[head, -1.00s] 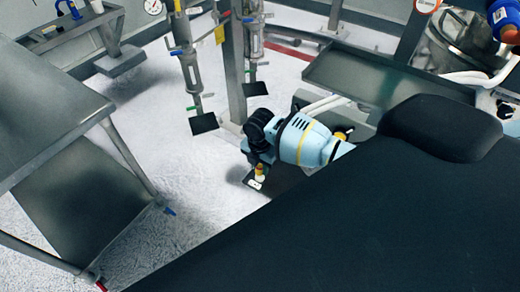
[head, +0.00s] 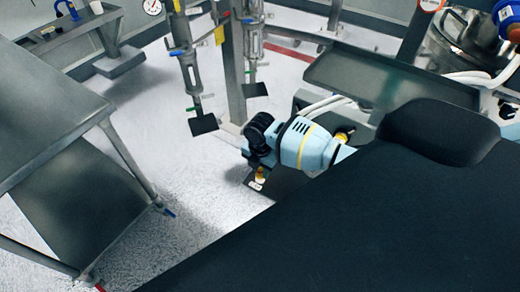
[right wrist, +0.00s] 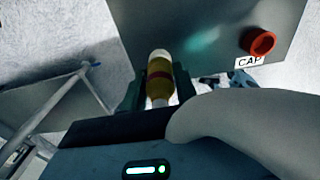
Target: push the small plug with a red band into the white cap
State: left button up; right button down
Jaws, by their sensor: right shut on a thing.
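The small plug (right wrist: 159,88) is yellow with a dark red band across its middle and stands between the two dark fingers of my right gripper (right wrist: 159,92) in the right wrist view. My right gripper (head: 260,168) is shut on it. A white rounded end (right wrist: 159,56) shows at the plug's far end; I cannot tell whether this is the white cap. A red round holder (right wrist: 258,42) beside a "CAP" label sits on the grey plate. My left gripper is not in view.
The grey plate (right wrist: 205,30) lies beyond the plug. A steel table (head: 50,110) with a lower shelf (head: 75,200) stands at the left. Upright posts (head: 234,75) with clear tubes stand behind my right arm. A metal tray (head: 390,78) is at the back right.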

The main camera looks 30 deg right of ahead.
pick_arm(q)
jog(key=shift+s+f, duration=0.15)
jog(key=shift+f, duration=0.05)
pick_arm(e)
jog(key=shift+f, duration=0.25)
jog(key=c, duration=1)
grip_release()
notch_tip(320, 180, up, 7)
jog(key=shift+r+p, duration=0.1)
jog(key=shift+p, duration=0.25)
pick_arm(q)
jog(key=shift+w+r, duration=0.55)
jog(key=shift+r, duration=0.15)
pick_arm(e)
jog(key=shift+r, duration=0.3)
